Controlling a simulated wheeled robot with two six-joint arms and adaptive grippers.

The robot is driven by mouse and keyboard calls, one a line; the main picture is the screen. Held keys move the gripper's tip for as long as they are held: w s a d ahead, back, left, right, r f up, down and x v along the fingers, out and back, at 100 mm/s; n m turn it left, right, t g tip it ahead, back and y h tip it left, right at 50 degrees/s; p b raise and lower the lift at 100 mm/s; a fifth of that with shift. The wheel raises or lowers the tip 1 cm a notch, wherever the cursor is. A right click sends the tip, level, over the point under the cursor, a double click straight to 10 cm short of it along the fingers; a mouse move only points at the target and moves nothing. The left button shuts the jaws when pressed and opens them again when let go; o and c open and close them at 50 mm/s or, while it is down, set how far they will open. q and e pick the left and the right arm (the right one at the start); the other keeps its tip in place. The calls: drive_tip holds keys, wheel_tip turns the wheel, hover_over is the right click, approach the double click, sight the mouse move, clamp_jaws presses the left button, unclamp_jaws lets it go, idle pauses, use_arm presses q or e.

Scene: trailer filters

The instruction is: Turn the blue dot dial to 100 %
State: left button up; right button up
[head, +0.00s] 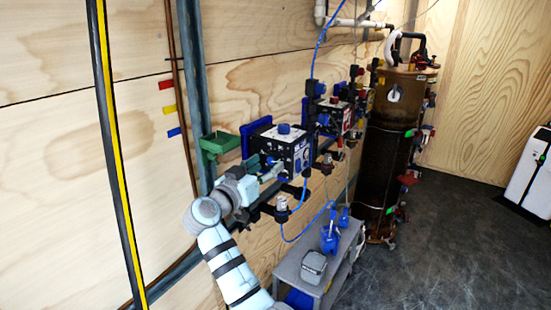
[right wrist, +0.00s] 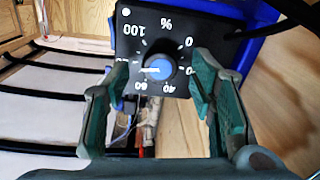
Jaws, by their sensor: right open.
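The blue dot dial (right wrist: 157,67) is a black knob with a blue cap on the dark face of a control box, in the right wrist view. Its scale reads upside down, with 100 at the upper left and 0 at the upper right. The white pointer mark points left, between 60 and 100. My right gripper (right wrist: 160,86) is open. Its green-padded fingers stand on either side of the dial, apart from it. In the head view my right gripper (head: 266,177) is at the front of the control box (head: 287,148). My left gripper is not in view.
More wall-mounted boxes, valves and blue hoses stand just beyond. A green bracket (head: 219,143) is left of the box. A tall brown filter tank (head: 392,150) stands farther back. A grey bench (head: 325,262) is below. The dark floor (head: 450,240) at right is clear.

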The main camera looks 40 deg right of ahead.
drive_tip(key=shift+x, duration=0.9)
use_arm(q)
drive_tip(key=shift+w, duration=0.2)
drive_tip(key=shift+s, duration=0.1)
use_arm(e)
drive_tip(key=shift+a, duration=0.1)
drive_tip(key=shift+c, duration=0.4)
